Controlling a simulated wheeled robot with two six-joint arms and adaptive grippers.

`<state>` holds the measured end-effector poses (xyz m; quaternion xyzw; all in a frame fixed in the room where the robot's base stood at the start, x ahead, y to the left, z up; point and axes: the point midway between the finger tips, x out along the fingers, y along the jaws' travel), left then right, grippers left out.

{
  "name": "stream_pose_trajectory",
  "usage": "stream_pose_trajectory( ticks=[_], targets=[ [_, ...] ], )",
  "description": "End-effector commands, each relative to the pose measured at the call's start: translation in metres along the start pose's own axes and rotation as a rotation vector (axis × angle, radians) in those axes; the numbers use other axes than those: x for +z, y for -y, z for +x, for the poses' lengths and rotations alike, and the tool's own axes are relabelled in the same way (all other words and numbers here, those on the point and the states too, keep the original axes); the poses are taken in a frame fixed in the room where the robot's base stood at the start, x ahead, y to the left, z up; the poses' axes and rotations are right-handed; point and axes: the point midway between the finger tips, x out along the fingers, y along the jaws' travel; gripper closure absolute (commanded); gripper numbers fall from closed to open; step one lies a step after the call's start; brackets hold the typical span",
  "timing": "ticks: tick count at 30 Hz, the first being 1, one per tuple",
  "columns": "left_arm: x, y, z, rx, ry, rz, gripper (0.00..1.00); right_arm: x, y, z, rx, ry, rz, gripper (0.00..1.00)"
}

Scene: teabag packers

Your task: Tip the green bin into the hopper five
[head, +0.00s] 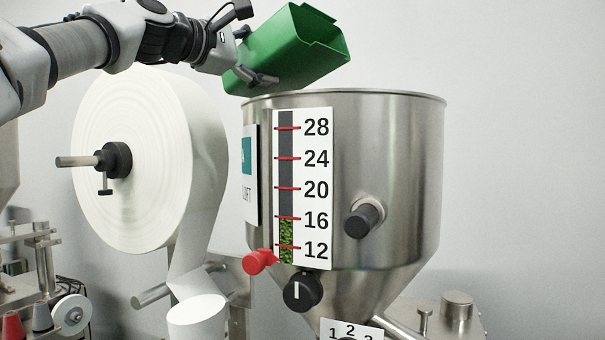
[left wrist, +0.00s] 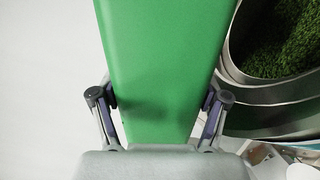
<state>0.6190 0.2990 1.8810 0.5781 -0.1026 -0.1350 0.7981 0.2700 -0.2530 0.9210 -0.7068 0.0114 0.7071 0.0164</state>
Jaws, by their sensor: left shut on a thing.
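The green bin (head: 285,50) is held in the air above the left rim of the steel hopper (head: 390,170), tilted with its open end toward the upper right. My left gripper (head: 258,76) is shut on it. In the left wrist view the bin (left wrist: 160,70) fills the middle, between both fingers (left wrist: 160,105). The hopper's opening (left wrist: 285,45) shows there at the right, with green leaf material inside. The hopper's gauge (head: 303,188) shows green up to about 16. The inside of the bin is mostly hidden. My right gripper is out of view.
A large white paper roll (head: 150,160) on a spindle stands left of the hopper. A red knob (head: 258,262), a black dial (head: 303,291) and a dark-capped fitting (head: 364,219) stick out from the hopper. The wall side at the right is clear.

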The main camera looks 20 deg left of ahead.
Motion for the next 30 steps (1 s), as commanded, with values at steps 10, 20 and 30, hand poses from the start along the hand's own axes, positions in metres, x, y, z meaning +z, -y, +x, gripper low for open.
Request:
stream_pose_trajectory(
  ticks=[10,20,30],
  targets=[
    [0.001,-0.005,0.000,0.003,0.000,-0.069,0.83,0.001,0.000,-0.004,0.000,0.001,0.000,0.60],
    [0.008,-0.015,0.002,0.003,-0.002,-0.297,0.83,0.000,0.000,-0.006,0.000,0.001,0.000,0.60],
    [0.021,-0.020,0.000,0.007,-0.002,-0.505,0.83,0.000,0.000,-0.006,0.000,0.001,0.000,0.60]
  ],
)
